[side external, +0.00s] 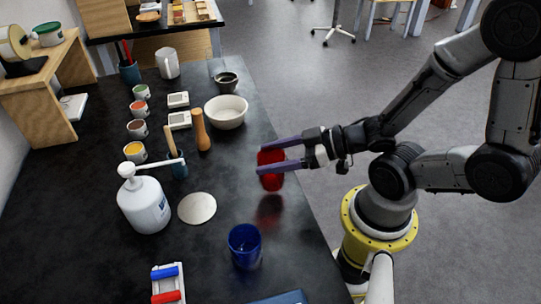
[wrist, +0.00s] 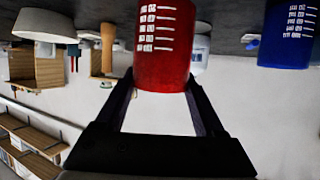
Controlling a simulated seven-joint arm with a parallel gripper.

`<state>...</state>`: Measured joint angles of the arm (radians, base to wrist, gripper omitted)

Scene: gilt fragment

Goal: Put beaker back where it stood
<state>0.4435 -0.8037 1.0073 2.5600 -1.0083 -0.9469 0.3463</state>
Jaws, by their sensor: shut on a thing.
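A red beaker (side external: 271,179) with white scale marks is between the two purple fingers of my gripper (side external: 263,158), near the right edge of the black table. My gripper is shut on it. A reddish reflection lies on the tabletop below, and the beaker appears raised above the table. In the wrist view, the red beaker (wrist: 164,45) fills the middle between the fingers, and the picture is upside down. A blue beaker (side external: 244,247) stands on the table nearer the front; it also shows in the wrist view (wrist: 288,35).
A pale round disc (side external: 197,208) lies left of my gripper, beside a white pump bottle (side external: 145,206). A white bowl (side external: 226,112), a wooden pestle (side external: 201,130) and several small paint pots stand farther back. A rack with blue and red rollers (side external: 167,284) is at the front.

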